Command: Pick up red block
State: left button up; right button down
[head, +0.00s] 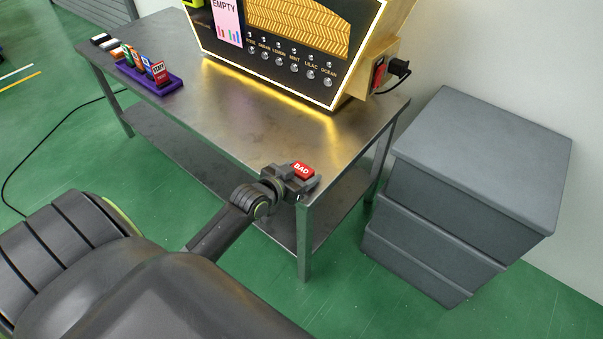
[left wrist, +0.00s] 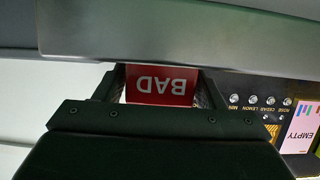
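The red block (head: 303,170) has white "BAD" lettering and shows at the near right corner of the metal table in the head view. My left gripper (head: 297,180) reaches it from the table's front edge. In the left wrist view the red block (left wrist: 162,86) sits between the two fingers of my left gripper (left wrist: 162,92), with its lettering upside down. The fingers appear to touch both its sides, so the gripper looks shut on it. Whether the block rests on the tabletop or is slightly raised, I cannot tell. My right gripper is not in view.
The metal table (head: 215,125) is bare around its middle. A lit perfume machine (head: 290,45) stands at its back. A purple rack (head: 150,80) with several coloured blocks and a few loose blocks are at the left end. A grey drawer cabinet (head: 480,160) stands right of the table.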

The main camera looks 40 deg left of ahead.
aim_at(302, 169)
pick_arm(q)
jog(key=c, duration=0.6)
